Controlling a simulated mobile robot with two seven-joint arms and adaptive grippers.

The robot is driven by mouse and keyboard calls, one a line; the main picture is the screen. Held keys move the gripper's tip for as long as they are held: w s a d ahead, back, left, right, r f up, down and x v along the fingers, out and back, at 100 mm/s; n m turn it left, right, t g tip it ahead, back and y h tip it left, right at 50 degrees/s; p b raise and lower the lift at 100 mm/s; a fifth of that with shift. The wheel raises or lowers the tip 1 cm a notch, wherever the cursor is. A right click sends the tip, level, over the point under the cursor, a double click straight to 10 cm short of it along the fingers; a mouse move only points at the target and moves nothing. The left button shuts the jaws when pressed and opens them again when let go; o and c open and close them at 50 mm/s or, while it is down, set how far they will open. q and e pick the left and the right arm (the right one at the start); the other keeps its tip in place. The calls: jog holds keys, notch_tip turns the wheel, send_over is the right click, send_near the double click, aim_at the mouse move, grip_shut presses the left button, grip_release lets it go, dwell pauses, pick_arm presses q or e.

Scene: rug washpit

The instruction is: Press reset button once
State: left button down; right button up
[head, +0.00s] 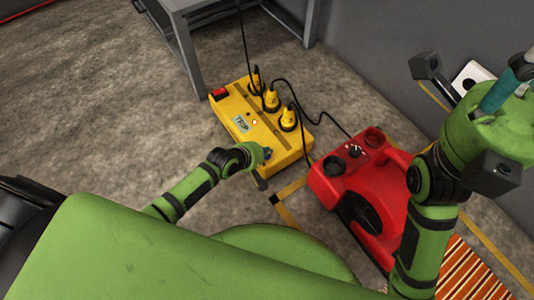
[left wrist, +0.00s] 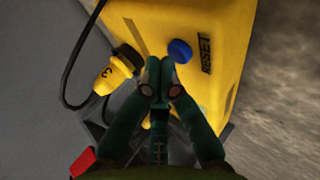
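The yellow power box (head: 262,125) lies on the concrete floor, with a small display reading "TRIP" on top. The blue round reset button (left wrist: 180,51) shows in the left wrist view, beside the printed word RESET. My left gripper (head: 266,153) is over the near right end of the box in the head view, and hides the button there. In the left wrist view its fingertips (left wrist: 160,72) are together and empty, close to the button; contact cannot be made out. My right gripper (head: 505,92) is at the far right, partly cut off; its opening is unclear.
Several yellow plugs (head: 270,99) with black cables stand in the box. A red switch (head: 219,95) is at its far left end. A red machine (head: 370,190) stands close on the right. A grey metal table (head: 182,45) is behind. Floor to the left is clear.

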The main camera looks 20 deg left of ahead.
pick_arm(q)
jog(key=shift+f, duration=0.45)
dwell(0.5)
dwell(0.3)
jog(key=shift+r+p, duration=0.85)
jog(key=shift+p, duration=0.05)
notch_tip(320, 180, up, 5)
jog(key=p, duration=0.6)
jog(key=shift+r, duration=0.1)
dwell(0.5)
